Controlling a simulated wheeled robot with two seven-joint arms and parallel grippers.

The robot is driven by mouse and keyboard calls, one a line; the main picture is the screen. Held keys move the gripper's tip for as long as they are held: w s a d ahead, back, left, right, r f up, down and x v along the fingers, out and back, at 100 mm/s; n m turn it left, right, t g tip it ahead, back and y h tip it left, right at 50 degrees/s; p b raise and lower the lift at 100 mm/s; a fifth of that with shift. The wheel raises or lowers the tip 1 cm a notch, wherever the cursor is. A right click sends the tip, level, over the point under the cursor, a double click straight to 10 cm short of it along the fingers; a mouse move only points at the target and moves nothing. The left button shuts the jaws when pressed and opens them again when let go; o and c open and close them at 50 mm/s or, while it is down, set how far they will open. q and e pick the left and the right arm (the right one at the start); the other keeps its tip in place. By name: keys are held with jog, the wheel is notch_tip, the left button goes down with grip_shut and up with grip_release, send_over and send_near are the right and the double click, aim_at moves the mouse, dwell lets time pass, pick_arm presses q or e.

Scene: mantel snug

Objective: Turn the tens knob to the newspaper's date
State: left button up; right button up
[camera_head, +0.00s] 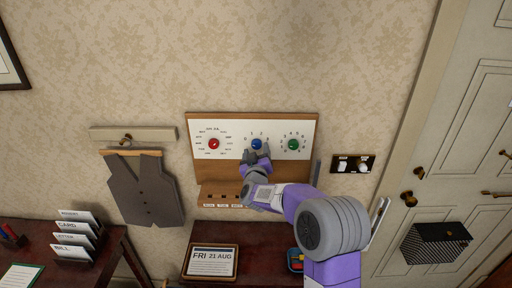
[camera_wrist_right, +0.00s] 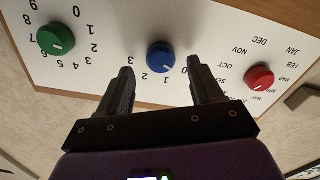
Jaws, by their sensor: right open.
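The blue tens knob (camera_head: 257,144) sits in the middle of the white dial panel (camera_head: 300,122), under the figures 0 to 3. In the right wrist view, which is upside down, the blue knob (camera_wrist_right: 159,55) has a white mark pointing down-right, around 1 or between 0 and 1; I cannot tell exactly. My right gripper (camera_head: 256,156) is open and empty just below the knob in the head view. In the wrist view its fingers (camera_wrist_right: 160,68) stand apart, one on each side of the knob; contact is unclear. The framed date sheet (camera_head: 211,265) reads FRI 21 AUG.
A red month knob (camera_head: 213,144) and a green units knob (camera_head: 293,145) flank the blue one closely. Switches (camera_head: 352,164) are at right. A vest (camera_head: 145,188) hangs left.

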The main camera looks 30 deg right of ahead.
aim_at(256, 145)
jog(key=shift+x, duration=1.45)
jog(key=c, duration=1.1)
jog(key=shift+o, duration=0.2)
jog(key=shift+f+m+b, duration=0.2)
jog(key=shift+m+b, duration=1.45)
jog(key=shift+m, duration=0.15)
jog(key=m+b, duration=0.3)
jog(key=m, duration=0.1)
jog(key=shift+m, duration=0.3)
jog(key=m+b, duration=0.3)
jog(key=m, duration=0.1)
jog(key=shift+m, duration=0.3)
jog(key=m+b, duration=0.2)
jog(key=m, duration=0.2)
jog(key=shift+m+b, duration=0.4)
jog(key=shift+r, duration=0.1)
